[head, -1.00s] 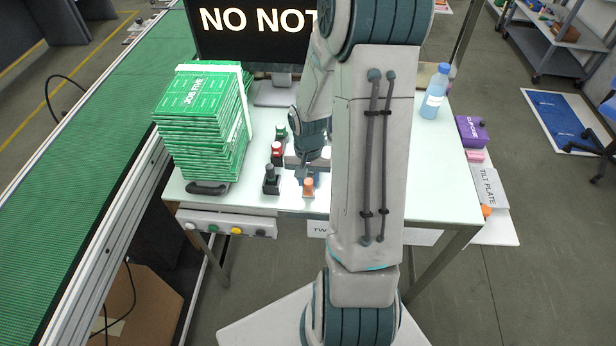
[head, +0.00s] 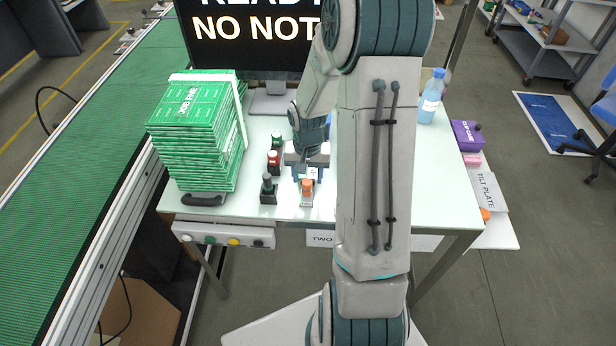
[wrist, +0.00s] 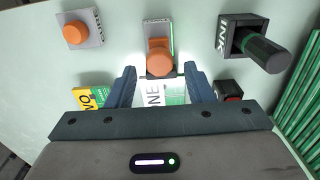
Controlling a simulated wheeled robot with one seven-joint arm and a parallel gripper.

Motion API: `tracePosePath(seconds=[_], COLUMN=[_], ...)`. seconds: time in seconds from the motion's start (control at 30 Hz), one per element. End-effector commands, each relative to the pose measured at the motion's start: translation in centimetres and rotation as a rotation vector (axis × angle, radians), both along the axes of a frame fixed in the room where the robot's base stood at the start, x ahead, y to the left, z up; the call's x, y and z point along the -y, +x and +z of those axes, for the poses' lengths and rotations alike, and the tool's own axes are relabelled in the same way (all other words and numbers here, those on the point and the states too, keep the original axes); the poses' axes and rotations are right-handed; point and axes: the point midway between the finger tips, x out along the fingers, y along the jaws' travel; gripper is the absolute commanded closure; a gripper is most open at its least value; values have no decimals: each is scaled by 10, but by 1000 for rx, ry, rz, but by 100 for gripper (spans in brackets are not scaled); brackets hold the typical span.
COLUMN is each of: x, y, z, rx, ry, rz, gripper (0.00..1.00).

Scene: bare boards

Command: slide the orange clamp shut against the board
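The orange clamp (head: 307,187) stands on a light metal rail near the front edge of the table. In the wrist view the orange clamp (wrist: 159,60) lies just beyond my fingertips, centred between them. My gripper (head: 308,174) is just behind it in the head view, pointing down. In the wrist view my gripper (wrist: 158,72) is open, with its two dark fingers spread apart. A white and green board (wrist: 156,92) with partly hidden lettering shows between the fingers. I cannot tell whether the clamp touches the board.
A black ink block with a dark handle (wrist: 262,48) stands beside the rail. A second orange knob (wrist: 75,32) is on a grey plate. A tall stack of green boards (head: 195,130) stands left. A blue bottle (head: 431,97) is right.

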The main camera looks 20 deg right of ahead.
Motion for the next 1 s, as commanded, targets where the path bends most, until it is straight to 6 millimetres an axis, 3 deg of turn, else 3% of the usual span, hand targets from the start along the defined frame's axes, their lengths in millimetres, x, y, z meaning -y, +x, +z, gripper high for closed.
tracePosePath(seconds=[0.37,1.0], x=[0,0], y=[-2,-1], z=[8,125], rx=[-5,-1], ry=[1,0], rz=[0,-1], gripper=[53,53])
